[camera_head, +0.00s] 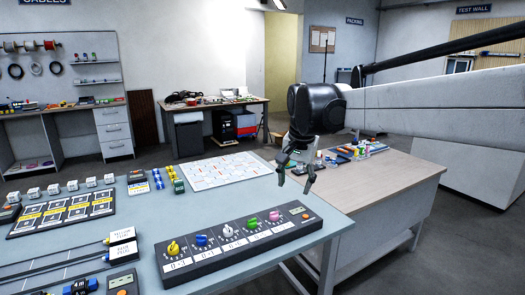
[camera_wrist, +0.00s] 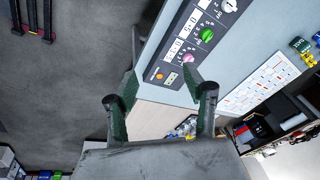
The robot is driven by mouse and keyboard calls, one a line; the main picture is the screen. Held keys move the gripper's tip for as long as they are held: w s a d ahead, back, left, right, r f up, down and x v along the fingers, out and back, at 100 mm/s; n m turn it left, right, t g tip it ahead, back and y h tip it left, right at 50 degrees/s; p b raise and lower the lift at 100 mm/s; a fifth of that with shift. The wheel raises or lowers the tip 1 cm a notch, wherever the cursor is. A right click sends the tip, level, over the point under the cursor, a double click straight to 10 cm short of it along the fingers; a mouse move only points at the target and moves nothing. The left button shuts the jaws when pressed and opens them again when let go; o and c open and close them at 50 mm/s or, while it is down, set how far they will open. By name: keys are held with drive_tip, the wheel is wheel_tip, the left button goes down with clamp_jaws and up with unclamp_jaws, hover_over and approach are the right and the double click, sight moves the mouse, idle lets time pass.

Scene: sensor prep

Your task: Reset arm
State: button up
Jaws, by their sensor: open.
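My gripper (camera_head: 295,177) hangs open and empty at the right edge of the grey-blue table (camera_head: 255,208) in the head view, above the gap toward the wooden-topped table. In the wrist view its two fingers (camera_wrist: 160,100) stand apart with nothing between them. My arm reaches in from the right side of the head view. A dark control panel (camera_head: 278,258) with yellow, blue, white, green and pink knobs lies on the grey-blue table, left of and nearer than the gripper. The panel also shows beyond the fingers in the wrist view (camera_wrist: 185,50).
A white grid sheet (camera_head: 218,170) and small yellow and blue parts (camera_head: 176,180) lie on the grey-blue table. A board with yellow labels (camera_head: 62,212) is at left. The wooden-topped table (camera_head: 385,184) behind the gripper holds small items. Open floor (camera_head: 455,240) is at right.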

drive_tip(key=s+d+f+n+t, duration=0.1)
drive_tip(key=s+d+f, duration=0.2)
drive_tip(key=s, duration=0.7)
drive_tip(key=s+d+f+n+t, duration=0.2)
drive_tip(key=s+d+f, duration=0.1)
drive_tip(key=s, duration=0.7)
drive_tip(key=s+d+f+n+t, duration=0.1)
drive_tip(key=s+d+f, duration=0.2)
drive_tip(key=s, duration=0.7)
drive_tip(key=shift+s+d+f+n, duration=0.25)
drive_tip(key=shift+d+n, duration=0.15)
drive_tip(key=shift+d, duration=0.75)
